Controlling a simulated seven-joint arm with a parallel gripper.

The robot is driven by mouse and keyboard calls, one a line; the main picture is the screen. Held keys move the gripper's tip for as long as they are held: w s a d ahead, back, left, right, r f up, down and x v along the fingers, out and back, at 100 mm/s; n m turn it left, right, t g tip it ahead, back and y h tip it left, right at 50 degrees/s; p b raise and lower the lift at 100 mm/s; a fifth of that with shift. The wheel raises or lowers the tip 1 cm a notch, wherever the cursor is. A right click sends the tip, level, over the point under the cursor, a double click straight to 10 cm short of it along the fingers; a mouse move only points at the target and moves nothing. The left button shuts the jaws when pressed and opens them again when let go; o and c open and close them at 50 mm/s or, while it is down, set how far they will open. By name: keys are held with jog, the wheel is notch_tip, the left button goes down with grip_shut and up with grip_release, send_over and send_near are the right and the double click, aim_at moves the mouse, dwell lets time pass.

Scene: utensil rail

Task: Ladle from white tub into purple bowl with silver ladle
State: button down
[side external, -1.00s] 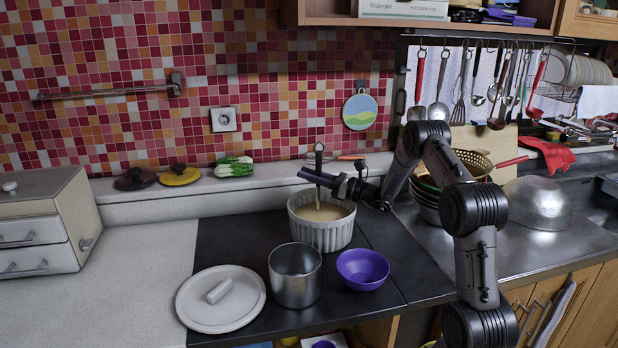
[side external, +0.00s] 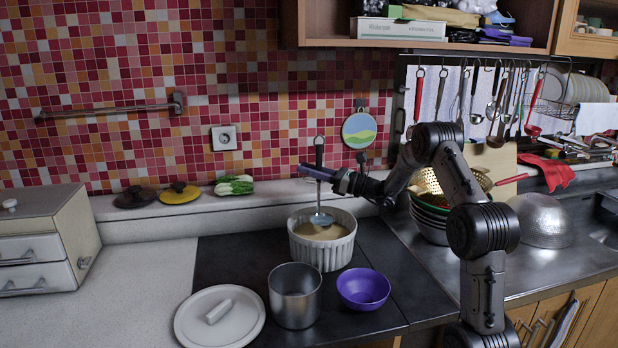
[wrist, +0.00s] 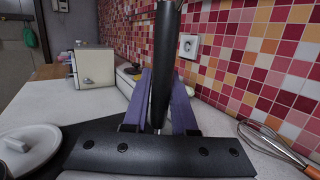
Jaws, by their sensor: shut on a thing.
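The silver ladle (side external: 320,218) hangs upright in my gripper (side external: 318,172), which is shut on its dark handle. In the wrist view the black handle (wrist: 163,70) stands between the purple fingers of my gripper (wrist: 160,105). The ladle's bowl shows over the opening of the white ribbed tub (side external: 322,250), at about rim height. The tub holds a tan liquid. I cannot tell how full the ladle is. The purple bowl (side external: 363,288) stands on the dark cooktop, in front and to the right of the tub, and looks empty.
A metal pot (side external: 295,296) stands left of the purple bowl, close in front of the tub. A white lid (side external: 220,316) lies at the cooktop's left. Stacked bowls (side external: 430,217) stand to the right. A whisk (wrist: 270,140) lies on the ledge.

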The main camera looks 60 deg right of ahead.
jog(key=shift+r, duration=1.8)
jog(key=shift+r, duration=2.5)
